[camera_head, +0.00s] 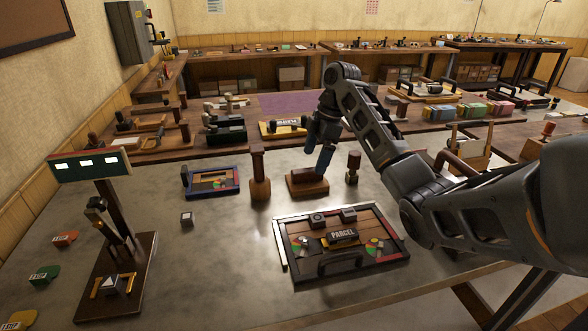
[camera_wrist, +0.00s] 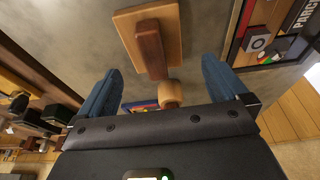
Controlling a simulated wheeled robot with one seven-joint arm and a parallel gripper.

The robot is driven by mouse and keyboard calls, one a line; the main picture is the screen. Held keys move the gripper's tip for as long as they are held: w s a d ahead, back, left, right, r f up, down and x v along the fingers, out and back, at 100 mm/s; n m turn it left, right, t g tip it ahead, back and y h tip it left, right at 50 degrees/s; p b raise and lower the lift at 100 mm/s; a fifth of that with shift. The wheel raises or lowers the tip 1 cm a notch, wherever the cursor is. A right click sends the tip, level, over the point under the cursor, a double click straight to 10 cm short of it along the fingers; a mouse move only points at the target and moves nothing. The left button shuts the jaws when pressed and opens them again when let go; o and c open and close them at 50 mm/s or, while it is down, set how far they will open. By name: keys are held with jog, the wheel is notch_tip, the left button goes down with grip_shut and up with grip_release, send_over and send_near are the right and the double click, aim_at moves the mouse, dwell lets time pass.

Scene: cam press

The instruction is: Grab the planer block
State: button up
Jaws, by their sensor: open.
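The planer block, which I take to be the wooden piece (camera_head: 306,186) with a rectangular base, stands on the grey table in the head view. My gripper (camera_head: 318,163) points down over it and hides part of its top. In the wrist view the block's tan base (camera_wrist: 129,24) and its darker upright handle (camera_wrist: 150,50) show ahead of my gripper (camera_wrist: 161,68). The two blue fingers are spread wide, with the handle's end lying between them in the picture. I cannot tell how far down the fingers reach beside it. Nothing is held.
A parcel board (camera_head: 342,274) lies in front. A blue-framed tray (camera_head: 211,182) lies further left.

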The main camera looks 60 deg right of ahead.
aim_at(308, 169)
jog(key=shift+w+d+f, duration=0.15)
jog(key=shift+w+d, duration=0.05)
jog(key=shift+w, duration=0.15)
jog(key=shift+w+f, duration=0.15)
jog(key=shift+f, duration=0.2)
jog(key=shift+b+x, duration=0.6)
jog(key=shift+x, duration=0.2)
jog(key=shift+p+x, duration=0.7)
jog(key=shift+x, duration=1.85)
jog(key=shift+f, duration=0.1)
jog(key=shift+c, duration=0.2)
jog(key=c, duration=0.8)
